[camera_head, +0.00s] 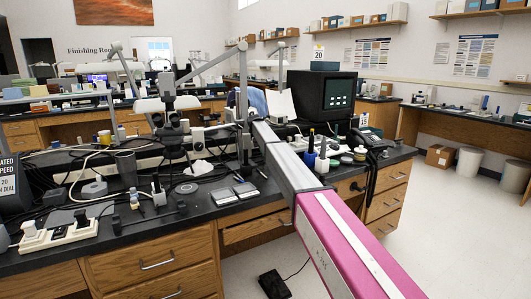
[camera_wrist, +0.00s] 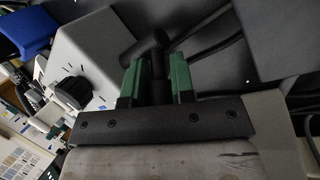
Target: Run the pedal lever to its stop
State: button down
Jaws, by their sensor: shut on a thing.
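In the wrist view my gripper (camera_wrist: 157,80) has two green fingers closed on a dark lever (camera_wrist: 158,42). The lever's dark, rounded bar shows just beyond the fingertips, and the part between the fingers is mostly hidden. The lever is beside a light grey casing (camera_wrist: 98,48) that carries a black knob (camera_wrist: 73,90). I cannot tell from this view how far the lever has travelled. In the head view my arm stretches across the bench and my gripper cannot be made out.
The black bench (camera_head: 225,207) is crowded with tools, cables and a power strip (camera_head: 58,236). A dark monitor-like box (camera_head: 325,95) stands behind my arm. A black foot pedal (camera_head: 274,284) with a cord lies on the floor. Open floor (camera_head: 440,240) is at the right.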

jog(key=c, duration=1)
grip_release()
jog(key=shift+o, duration=0.2)
